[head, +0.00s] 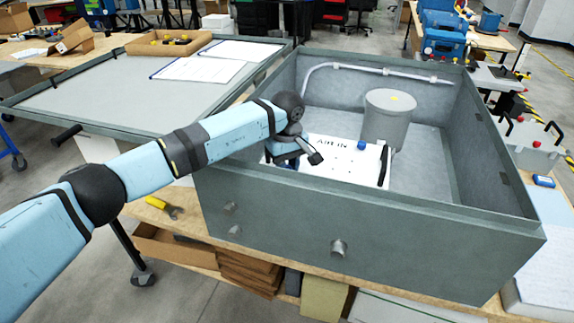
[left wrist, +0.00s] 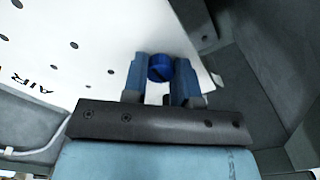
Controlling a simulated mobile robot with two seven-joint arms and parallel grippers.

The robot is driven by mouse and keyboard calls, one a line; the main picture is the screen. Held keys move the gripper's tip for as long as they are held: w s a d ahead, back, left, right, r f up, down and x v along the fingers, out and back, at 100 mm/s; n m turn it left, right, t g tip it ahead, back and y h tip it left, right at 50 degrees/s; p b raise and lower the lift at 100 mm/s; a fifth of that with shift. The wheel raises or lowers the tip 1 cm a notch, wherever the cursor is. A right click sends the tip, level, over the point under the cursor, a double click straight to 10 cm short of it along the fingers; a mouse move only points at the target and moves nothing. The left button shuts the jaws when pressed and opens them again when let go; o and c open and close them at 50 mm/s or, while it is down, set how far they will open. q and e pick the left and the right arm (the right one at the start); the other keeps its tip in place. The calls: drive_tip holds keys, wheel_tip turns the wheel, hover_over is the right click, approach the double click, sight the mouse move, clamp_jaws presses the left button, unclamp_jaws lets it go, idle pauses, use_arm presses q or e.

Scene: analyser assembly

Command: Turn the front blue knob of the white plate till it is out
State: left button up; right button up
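The white plate (head: 340,150) with black lettering lies inside the grey metal case. One blue knob (head: 361,145) shows on its far side in the head view. My left gripper (head: 290,160) reaches over the case's near left wall to the plate's near left part and hides the spot below it. In the left wrist view, a slotted blue knob (left wrist: 160,68) at the edge of the white plate (left wrist: 95,40) sits between the fingertips of my left gripper (left wrist: 160,76). The knob fills the gap, with no space seen on either side. My right gripper is not in view.
The grey case (head: 370,240) has high walls around the plate. A grey cylinder (head: 388,120) and a pale pipe (head: 375,70) stand behind the plate. A large grey lid or panel (head: 100,95) lies at the left. A yellow-handled tool (head: 160,205) lies on the bench.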

use_arm(q)
drive_tip(key=shift+n+b, duration=0.3)
drive_tip(key=shift+n, duration=0.1)
